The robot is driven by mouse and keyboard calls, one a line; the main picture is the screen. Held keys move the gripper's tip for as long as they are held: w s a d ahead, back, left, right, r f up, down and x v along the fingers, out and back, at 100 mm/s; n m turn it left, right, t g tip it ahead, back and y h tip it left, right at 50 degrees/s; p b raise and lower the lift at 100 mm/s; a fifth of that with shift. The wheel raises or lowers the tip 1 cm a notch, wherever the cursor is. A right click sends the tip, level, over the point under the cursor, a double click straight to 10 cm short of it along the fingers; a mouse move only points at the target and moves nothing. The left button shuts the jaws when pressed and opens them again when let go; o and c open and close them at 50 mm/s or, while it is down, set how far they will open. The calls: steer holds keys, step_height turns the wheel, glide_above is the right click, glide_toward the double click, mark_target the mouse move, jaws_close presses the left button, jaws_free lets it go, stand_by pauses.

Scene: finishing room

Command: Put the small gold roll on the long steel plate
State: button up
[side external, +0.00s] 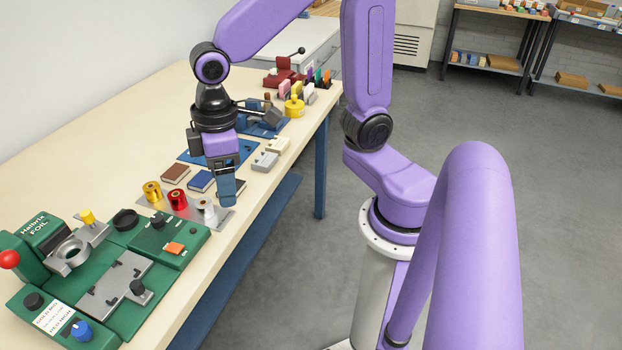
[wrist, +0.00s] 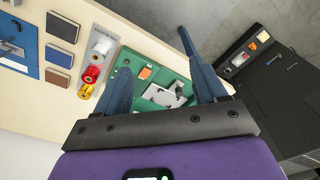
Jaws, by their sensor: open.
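A gold roll (side external: 152,191) stands at the left end of a row on the table, beside a red roll (side external: 177,200) and a silver roll (side external: 206,212). The long steel plate (side external: 224,219) lies beneath this row; whether the gold roll rests fully on it I cannot tell. In the wrist view, the gold roll (wrist: 85,90) is at the plate's lower end, left of my fingers. A yellow-gold piece (side external: 87,216) also sits by the green machine. My gripper (side external: 228,192) is open and empty, hanging close to the silver roll and the plate's right end.
A green foil machine (side external: 75,270) with knobs and a red-ended lever fills the near table end. Brown and blue blocks (side external: 201,181) lie behind the rolls. Blue mats, a red vise (side external: 284,73) and small tools occupy the far end. The table's front edge is close to the rolls.

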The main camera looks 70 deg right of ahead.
steer(key=s+d+f+n, duration=0.1)
steer(key=s+d+n, duration=0.3)
steer(key=s, duration=1)
steer(key=shift+d, duration=0.9)
